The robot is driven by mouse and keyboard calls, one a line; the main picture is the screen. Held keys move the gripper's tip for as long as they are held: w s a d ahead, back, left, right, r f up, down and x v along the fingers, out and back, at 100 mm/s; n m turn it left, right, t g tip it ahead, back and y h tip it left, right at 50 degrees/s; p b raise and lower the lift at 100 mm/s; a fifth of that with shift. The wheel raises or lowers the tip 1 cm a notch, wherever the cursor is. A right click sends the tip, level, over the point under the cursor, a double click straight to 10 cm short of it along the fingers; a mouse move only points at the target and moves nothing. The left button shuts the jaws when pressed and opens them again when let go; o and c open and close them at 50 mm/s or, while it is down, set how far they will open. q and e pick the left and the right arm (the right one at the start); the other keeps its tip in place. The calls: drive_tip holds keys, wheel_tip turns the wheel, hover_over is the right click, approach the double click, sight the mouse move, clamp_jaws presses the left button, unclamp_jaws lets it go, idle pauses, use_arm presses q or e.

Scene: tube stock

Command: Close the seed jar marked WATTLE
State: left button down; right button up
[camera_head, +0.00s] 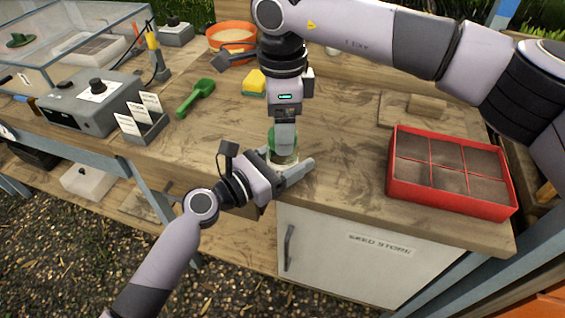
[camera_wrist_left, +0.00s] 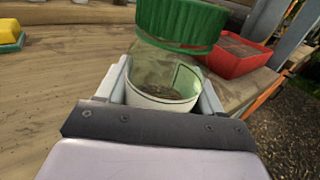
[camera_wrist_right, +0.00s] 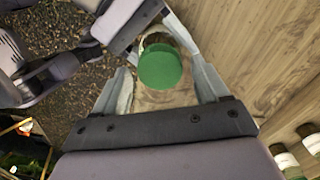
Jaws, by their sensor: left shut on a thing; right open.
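A clear jar (camera_wrist_left: 165,85) with a pale band and some contents at its bottom stands between the fingers of my left gripper (camera_head: 288,172), which is shut on it. A green ribbed lid (camera_wrist_left: 180,22) is at the jar's mouth; I cannot tell whether it is seated or turned tight. My right gripper (camera_head: 284,138) points down over the lid. In the right wrist view its fingers are open on either side of the round green lid (camera_wrist_right: 160,66), apart from it. The jar's marking is not readable. In the head view the jar is mostly hidden by both grippers.
A red tray (camera_head: 400,185) of soil cells stands to the right on the bench (camera_head: 340,150). A green scoop (camera_head: 196,97), a yellow-green sponge (camera_head: 254,83), a card holder (camera_head: 145,127) and a grey box (camera_head: 88,104) are to the left. An orange bowl (camera_head: 225,32) is behind.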

drive_tip(key=shift+f, duration=0.4)
drive_tip(key=c, duration=1.1)
drive_tip(key=o, duration=1.2)
drive_tip(key=shift+o, duration=0.2)
wheel_tip(320, 180, up, 12)
